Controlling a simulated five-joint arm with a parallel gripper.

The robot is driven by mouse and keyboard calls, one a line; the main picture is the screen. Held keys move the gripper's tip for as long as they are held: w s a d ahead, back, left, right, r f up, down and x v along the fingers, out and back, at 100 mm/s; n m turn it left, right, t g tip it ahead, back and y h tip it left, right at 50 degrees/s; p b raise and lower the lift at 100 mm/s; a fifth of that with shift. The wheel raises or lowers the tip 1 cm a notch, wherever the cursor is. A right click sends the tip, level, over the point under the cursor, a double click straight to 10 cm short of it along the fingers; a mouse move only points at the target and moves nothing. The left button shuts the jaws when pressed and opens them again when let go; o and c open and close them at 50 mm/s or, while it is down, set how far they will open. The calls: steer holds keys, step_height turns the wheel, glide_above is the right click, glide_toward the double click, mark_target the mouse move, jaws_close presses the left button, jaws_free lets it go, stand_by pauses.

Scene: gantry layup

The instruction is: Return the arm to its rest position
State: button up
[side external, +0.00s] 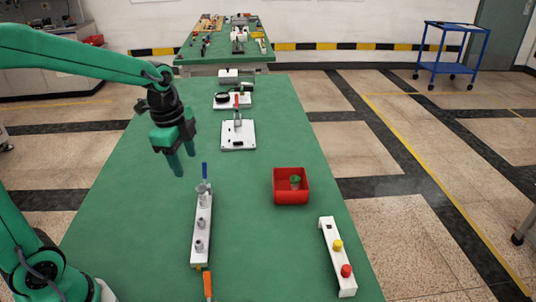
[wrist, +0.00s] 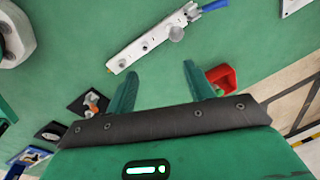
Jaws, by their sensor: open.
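My gripper (side external: 182,162) hangs above the left side of the green table (side external: 265,240), with its fingers pointing down. In the wrist view my gripper (wrist: 157,90) has its two green fingers spread apart, with nothing between them. It is open and clear of everything on the table. My green arm reaches in from the left edge of the side view.
A white fixture bar (side external: 202,228) with metal pegs and a blue handle lies below and right of my gripper. A red bin (side external: 291,197) holds a small green item. A button box (side external: 338,257) stands at front right. White plates (side external: 238,135) lie farther back.

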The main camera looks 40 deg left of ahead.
steer(key=s+d+r+n+t, duration=0.1)
steer(key=s+r+n+t, duration=0.1)
steer(key=s+n, duration=0.4)
steer(key=s+d+r+n+t, duration=0.1)
steer(key=s+d+r+n, duration=0.1)
steer(key=s+n, duration=0.4)
steer(key=shift+s+d+r+n+t, duration=0.25)
steer(key=shift+r+n+t, duration=0.2)
steer(key=shift+r, duration=0.2)
steer(key=shift+c, duration=0.4)
